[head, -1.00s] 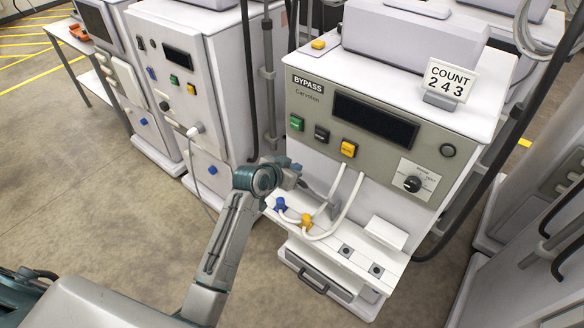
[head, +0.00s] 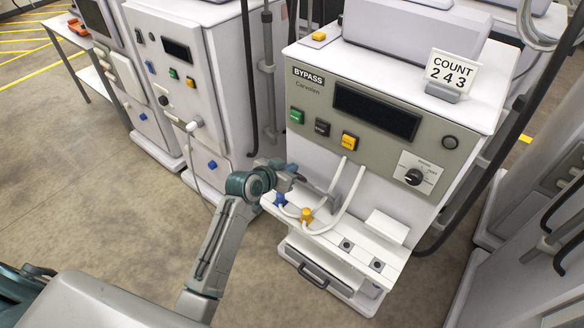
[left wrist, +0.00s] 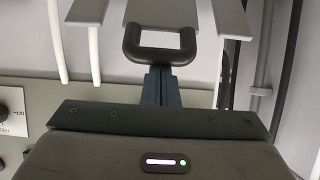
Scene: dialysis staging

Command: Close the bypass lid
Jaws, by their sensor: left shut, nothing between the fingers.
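The machine marked BYPASS (head: 308,78) stands upright in the middle of the head view. A white flap-like piece (head: 386,227) stands tilted up at the right of its front shelf (head: 377,250); I cannot tell for certain that it is the bypass lid. My left gripper (head: 327,197) is shut and empty above the shelf's left part, close to the white hoses (head: 349,190). In the left wrist view a dark loop (left wrist: 160,55) shows beyond the gripper body, with white panels (left wrist: 160,12) behind it. Contact cannot be told. My right gripper is out of view.
Blue (head: 280,201) and yellow (head: 306,215) connectors sit on the shelf near my gripper. A second white machine (head: 180,95) stands to the left. The floor (head: 100,200) at left is clear.

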